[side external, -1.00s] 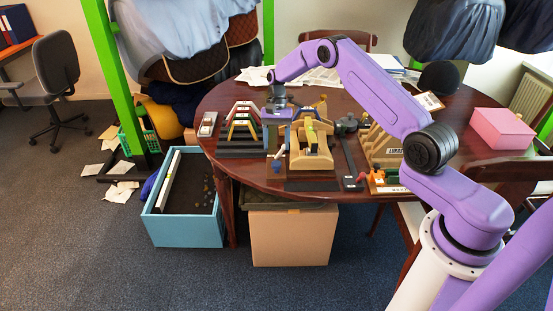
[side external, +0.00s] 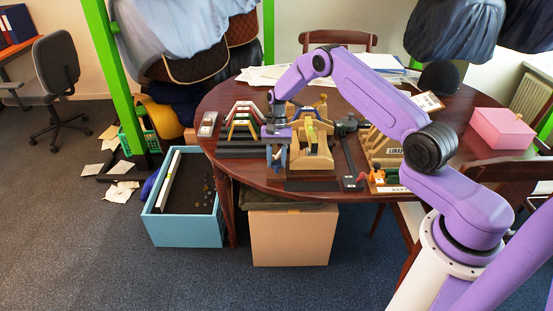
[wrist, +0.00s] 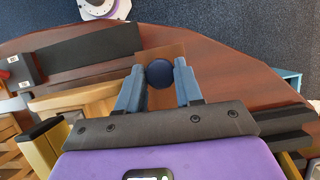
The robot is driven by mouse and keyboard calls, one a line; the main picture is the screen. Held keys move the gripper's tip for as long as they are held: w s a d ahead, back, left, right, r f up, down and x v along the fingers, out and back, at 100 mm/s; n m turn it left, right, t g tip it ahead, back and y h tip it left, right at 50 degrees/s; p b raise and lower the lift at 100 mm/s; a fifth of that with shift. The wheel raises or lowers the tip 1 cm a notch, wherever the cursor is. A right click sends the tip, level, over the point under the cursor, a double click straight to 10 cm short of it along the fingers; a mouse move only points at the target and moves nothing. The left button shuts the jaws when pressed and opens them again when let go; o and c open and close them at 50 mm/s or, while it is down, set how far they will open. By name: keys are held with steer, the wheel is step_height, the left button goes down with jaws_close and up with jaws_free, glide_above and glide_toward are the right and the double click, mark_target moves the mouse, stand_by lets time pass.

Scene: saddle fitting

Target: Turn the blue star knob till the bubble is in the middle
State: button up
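The knob (wrist: 160,73) shows in the wrist view as a dark blue disc; its star shape cannot be made out. My gripper (wrist: 160,83) has one blue-grey finger on each side of the knob. The fingers stand apart with the knob between them; whether they press on it cannot be told. In the side view my gripper (side external: 275,164) is low at the left front of the wooden fixture (side external: 311,158), and the knob is too small to separate from the fingers. A yellow-green strip (side external: 311,131) lies on top of the fixture. No bubble can be made out.
Coloured arched stands (side external: 243,122) are left of my gripper. A dark clamp-like tool (side external: 347,126) and a long dark bar stand right of the fixture. A pink box (side external: 501,129) sits at the table's right. A blue crate (side external: 183,226) is on the floor.

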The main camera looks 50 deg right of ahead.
steer(key=n+g+h, duration=0.1)
steer(key=n, duration=0.3)
steer(key=shift+w+a+n, duration=0.1)
steer(key=shift+n, duration=0.3)
steer(key=o, duration=1)
steer(key=shift+r, duration=0.1)
steer(key=v, duration=1.2)
steer(key=shift+a, duration=0.2)
